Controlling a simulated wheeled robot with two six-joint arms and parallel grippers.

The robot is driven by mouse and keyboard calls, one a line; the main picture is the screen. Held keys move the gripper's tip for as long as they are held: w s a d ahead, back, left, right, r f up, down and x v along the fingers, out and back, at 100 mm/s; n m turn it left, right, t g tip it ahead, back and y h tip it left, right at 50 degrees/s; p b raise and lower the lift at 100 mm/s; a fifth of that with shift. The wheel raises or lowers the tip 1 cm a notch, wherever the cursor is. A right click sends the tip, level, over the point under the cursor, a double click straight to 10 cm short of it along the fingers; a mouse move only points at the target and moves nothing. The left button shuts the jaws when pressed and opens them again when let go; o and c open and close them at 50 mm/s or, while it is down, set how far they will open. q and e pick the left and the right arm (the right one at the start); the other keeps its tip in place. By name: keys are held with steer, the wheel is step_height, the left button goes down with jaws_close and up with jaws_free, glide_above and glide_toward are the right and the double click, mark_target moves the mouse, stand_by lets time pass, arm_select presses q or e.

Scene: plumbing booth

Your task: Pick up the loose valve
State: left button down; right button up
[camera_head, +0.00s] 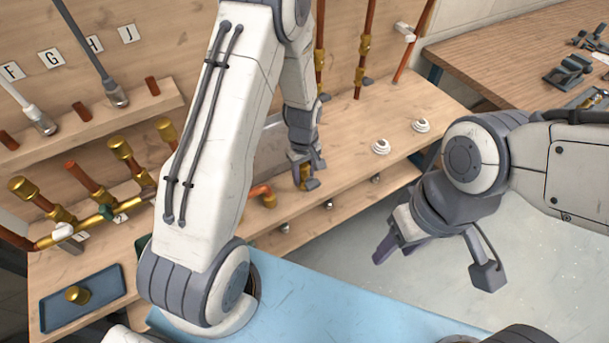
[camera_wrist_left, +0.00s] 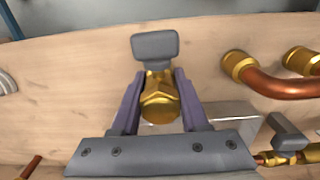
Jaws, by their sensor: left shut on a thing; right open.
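The loose valve has a brass body and a grey lever handle. In the left wrist view the valve (camera_wrist_left: 159,101) sits between the two purple fingers of my left gripper (camera_wrist_left: 158,88), with its grey handle reaching past the fingertips. In the head view my left gripper (camera_head: 306,178) is over the wooden bench, and only a small brass part of the valve (camera_head: 304,172) shows between the fingers. I cannot tell whether the valve touches the bench. My right gripper (camera_head: 437,262) is open and empty, over the floor in front of the bench.
A copper elbow with brass ends (camera_wrist_left: 270,82) lies near the valve. White round fittings (camera_head: 381,147) stand on the bench to the right. A brass manifold (camera_head: 95,215) and a blue tray (camera_head: 55,317) are at the left. Vertical copper pipes (camera_head: 364,45) rise behind. A wooden table (camera_head: 490,45) is at right.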

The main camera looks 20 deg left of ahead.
mark_target(304, 164)
arm_select(q)
steer(key=shift+r, duration=0.5)
step_height(304, 164, up, 3)
steer(key=shift+w+f+b, duration=0.1)
steer(key=shift+b, duration=0.3)
steer(key=s+d+r+p, duration=0.2)
steer(key=s+d+r, duration=0.2)
steer(key=d+r, duration=0.7)
steer(key=shift+s+r+p, duration=0.15)
steer(key=shift+p, duration=0.2)
